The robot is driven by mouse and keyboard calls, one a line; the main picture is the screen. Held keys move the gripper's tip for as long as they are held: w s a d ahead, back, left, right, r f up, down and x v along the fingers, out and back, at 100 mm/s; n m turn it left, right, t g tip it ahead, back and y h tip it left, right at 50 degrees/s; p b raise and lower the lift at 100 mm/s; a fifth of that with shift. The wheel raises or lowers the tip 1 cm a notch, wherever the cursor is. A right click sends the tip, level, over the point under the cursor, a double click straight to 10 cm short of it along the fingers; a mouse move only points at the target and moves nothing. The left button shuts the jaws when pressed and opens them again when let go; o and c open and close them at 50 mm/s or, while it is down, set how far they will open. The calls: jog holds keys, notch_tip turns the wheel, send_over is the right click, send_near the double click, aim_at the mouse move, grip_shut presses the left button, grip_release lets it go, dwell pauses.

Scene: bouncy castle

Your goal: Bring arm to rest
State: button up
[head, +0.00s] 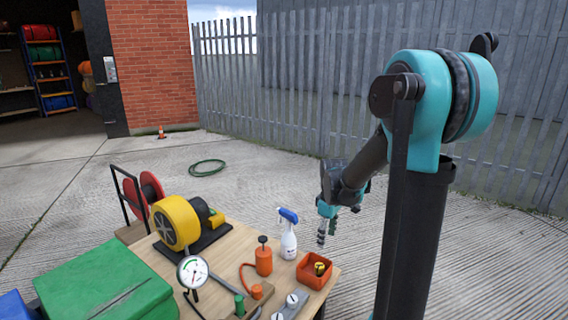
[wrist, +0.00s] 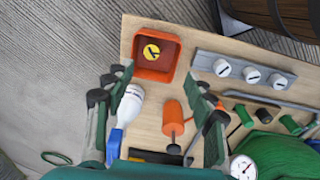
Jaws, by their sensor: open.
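My arm reaches from the right over the workbench's right side, bent downward at the elbow. My gripper (head: 327,232) hangs above the bench near its right edge, pointing down. In the wrist view its two fingers are spread apart, and the gripper (wrist: 160,88) is open with nothing held. Below it are the orange tray (head: 313,272), with a small yellow and black piece (head: 319,268) inside, and the white spray bottle (head: 288,242) with a blue head. The tray also shows ahead of the fingers in the wrist view (wrist: 172,73).
The bench top (head: 237,249) carries a yellow blower (head: 176,222), an orange bottle (head: 264,261), a dial gauge (head: 193,271) and a grey strip with white knobs (wrist: 248,74). A green case (head: 105,284) is at left. Behind lies open concrete with a green hose (head: 208,167).

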jog(key=s+d+f+m+t, duration=0.1)
jog(key=s+m, duration=0.4)
jog(key=s, duration=0.4)
jog(key=s+d+f+m+t, duration=0.2)
jog(key=s+m, duration=0.3)
jog(key=s, duration=0.4)
jog(key=shift+s+m+t, duration=0.25)
jog(key=shift+m+t, duration=0.05)
